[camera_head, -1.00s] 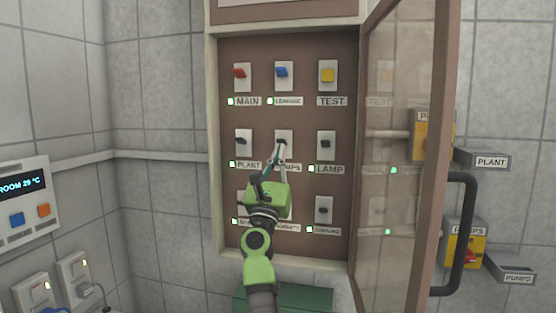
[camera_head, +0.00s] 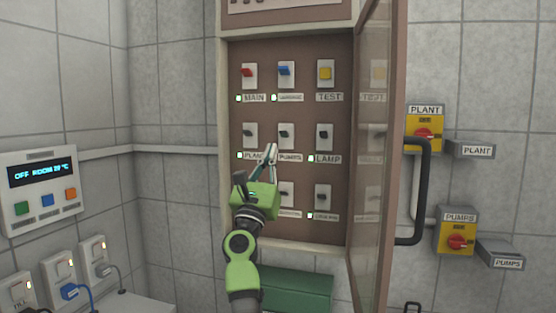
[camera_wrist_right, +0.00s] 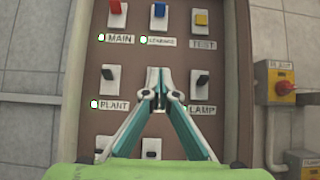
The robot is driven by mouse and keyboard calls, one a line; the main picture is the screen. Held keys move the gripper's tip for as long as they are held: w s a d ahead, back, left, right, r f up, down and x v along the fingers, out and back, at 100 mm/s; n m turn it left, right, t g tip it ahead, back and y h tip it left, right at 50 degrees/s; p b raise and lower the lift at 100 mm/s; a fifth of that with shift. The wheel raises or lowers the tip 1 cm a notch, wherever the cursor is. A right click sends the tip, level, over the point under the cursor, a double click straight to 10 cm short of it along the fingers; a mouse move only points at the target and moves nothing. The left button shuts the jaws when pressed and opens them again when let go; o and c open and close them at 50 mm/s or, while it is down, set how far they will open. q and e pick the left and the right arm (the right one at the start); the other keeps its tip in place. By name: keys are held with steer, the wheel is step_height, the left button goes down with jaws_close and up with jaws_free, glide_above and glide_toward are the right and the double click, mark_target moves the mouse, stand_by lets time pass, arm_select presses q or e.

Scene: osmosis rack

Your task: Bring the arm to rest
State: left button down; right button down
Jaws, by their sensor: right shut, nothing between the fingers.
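My right gripper (camera_head: 269,150) is in front of the open switch cabinet (camera_head: 224,150), its fingers pointing up at the panel between the PLANT and PUMPS labels. It is shut and holds nothing. In the right wrist view the gripper (camera_wrist_right: 161,100) covers the PUMPS switch and its label. In the head view the PUMPS switch (camera_head: 286,135) shows just above and right of the fingertips. I cannot tell whether the fingertips touch the panel. My left gripper is out of view.
The cabinet's glass door (camera_head: 385,150) stands open on the right, with a black handle (camera_head: 424,190). Beyond it are yellow PLANT (camera_head: 425,117) and PUMPS (camera_head: 457,217) isolators. A room controller (camera_head: 40,185) and sockets (camera_head: 58,270) are at left. A green box (camera_head: 300,288) sits below the cabinet.

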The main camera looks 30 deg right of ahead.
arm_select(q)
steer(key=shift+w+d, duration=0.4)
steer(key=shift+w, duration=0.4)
